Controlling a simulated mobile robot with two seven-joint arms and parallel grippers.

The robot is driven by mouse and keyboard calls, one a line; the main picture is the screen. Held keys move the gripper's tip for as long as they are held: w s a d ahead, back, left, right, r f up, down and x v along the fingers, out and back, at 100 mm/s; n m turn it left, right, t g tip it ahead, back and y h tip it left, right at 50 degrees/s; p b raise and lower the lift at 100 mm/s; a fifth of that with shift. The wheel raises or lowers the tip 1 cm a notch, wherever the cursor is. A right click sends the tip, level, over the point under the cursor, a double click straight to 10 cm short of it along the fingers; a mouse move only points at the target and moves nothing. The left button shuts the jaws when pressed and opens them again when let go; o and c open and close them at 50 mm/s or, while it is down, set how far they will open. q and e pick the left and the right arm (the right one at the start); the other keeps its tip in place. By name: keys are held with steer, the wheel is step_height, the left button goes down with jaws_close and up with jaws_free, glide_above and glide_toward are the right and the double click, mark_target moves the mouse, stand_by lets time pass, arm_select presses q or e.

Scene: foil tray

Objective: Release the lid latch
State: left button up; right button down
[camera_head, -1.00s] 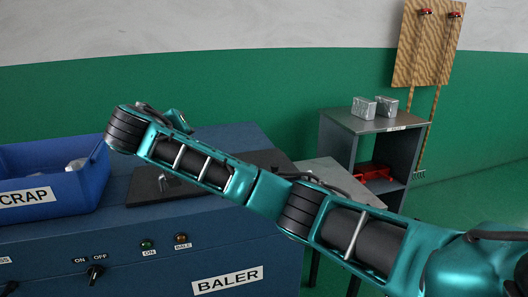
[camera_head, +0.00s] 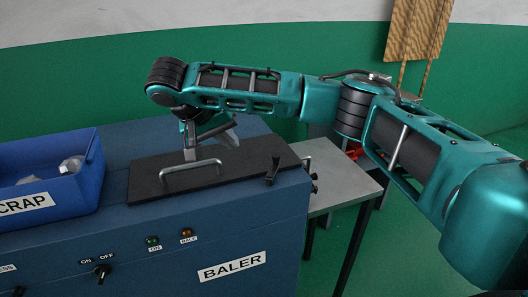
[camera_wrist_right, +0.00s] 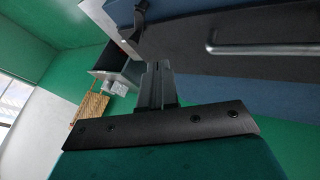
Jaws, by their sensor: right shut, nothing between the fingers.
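The black lid (camera_head: 145,184) lies flat on top of the blue baler (camera_head: 140,232), with a silver bar handle (camera_head: 190,176) on it. The latch (camera_head: 272,171) is a small black lever standing at the lid's right end; it also shows at the top of the right wrist view (camera_wrist_right: 140,14). My right gripper (camera_head: 231,140) is above the back of the lid, left of the latch and apart from it. My left gripper is not in view.
The blue scrap bin (camera_head: 83,185) with crumpled metal stands at the left. A grey side table (camera_head: 345,185) adjoins the baler's right side. The front panel has a black switch (camera_head: 102,271) and two small buttons. My right arm spans the space above the lid and side table.

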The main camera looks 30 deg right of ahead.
steer(key=b, duration=0.2)
glide_toward(273, 169)
steer(key=w+f, duration=0.1)
steer(key=w, duration=0.1)
steer(key=w+f, duration=0.2)
steer(key=shift+w+a, duration=0.1)
steer(key=shift+w, duration=0.05)
steer(key=d, duration=0.2)
steer(key=s+d, duration=0.1)
steer(key=shift+d+f, duration=0.1)
steer(key=shift+f, duration=0.15)
steer(key=shift+s+d, duration=0.1)
steer(key=shift+d, duration=0.3)
steer(key=shift+p, duration=0.4)
